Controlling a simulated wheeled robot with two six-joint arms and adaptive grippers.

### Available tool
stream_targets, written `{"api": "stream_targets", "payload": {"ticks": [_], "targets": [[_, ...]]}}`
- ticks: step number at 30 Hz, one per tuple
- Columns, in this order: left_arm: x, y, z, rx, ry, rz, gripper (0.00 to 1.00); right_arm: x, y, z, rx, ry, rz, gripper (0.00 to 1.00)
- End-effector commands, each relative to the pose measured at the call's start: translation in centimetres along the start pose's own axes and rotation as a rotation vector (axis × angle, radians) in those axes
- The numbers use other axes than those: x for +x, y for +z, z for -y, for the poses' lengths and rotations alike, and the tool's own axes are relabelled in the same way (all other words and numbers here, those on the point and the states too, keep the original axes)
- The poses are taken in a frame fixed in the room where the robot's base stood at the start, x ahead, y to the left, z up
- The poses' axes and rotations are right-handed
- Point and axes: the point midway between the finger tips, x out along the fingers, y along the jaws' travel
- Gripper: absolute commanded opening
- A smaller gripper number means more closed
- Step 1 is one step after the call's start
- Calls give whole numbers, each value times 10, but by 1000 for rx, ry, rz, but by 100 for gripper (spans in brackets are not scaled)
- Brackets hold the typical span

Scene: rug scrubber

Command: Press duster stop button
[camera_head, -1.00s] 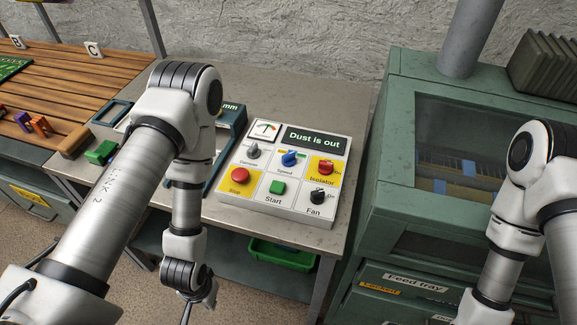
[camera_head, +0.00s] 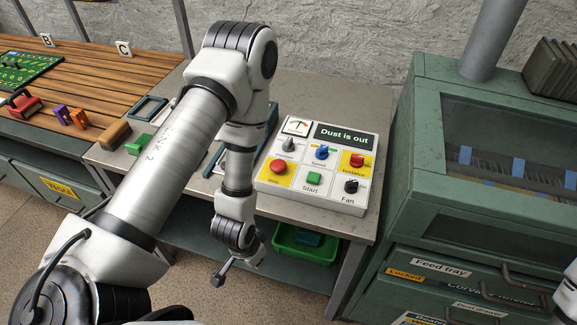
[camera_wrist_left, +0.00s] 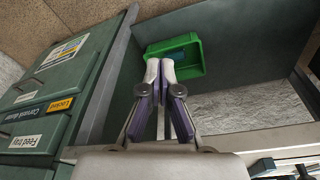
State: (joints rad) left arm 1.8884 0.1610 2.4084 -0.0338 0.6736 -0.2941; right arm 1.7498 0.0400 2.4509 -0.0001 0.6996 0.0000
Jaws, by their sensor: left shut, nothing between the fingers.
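The control panel (camera_head: 262,186) is a white box on the grey workbench, with a display (camera_head: 343,136) reading "Dust is out". Its round red stop button (camera_head: 278,167) sits on a yellow patch at the lower left, beside the green Start button (camera_head: 314,178). In the head view my left forearm passes just left of the panel, and the wrist hangs in front of the bench, below the button. In the left wrist view my left gripper (camera_wrist_left: 160,68) is shut and empty, its tips overlapping a green bin (camera_wrist_left: 193,42). My right gripper is out of view.
A blue Speed knob (camera_head: 322,152), a red Isolator knob (camera_head: 358,160) and a black Fan knob (camera_head: 351,186) share the panel. A green cabinet (camera_head: 425,195) stands close on the right. The green bin lies on the shelf below the bench.

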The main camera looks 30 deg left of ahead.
Motion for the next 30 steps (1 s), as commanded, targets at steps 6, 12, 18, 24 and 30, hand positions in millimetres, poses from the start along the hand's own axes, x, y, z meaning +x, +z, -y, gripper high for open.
{"api": "stream_targets", "payload": {"ticks": [6,12,18,24,30], "targets": [[-40,-63,22,171,-6,-147,0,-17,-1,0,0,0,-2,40],[-90,-124,47,367,-48,-302,0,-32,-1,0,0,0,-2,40],[-155,-185,76,585,-138,-471,0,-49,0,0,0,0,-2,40],[-203,-221,96,747,-233,-580,0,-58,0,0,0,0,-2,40],[-213,-228,101,790,-259,-602,0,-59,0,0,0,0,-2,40]]}}
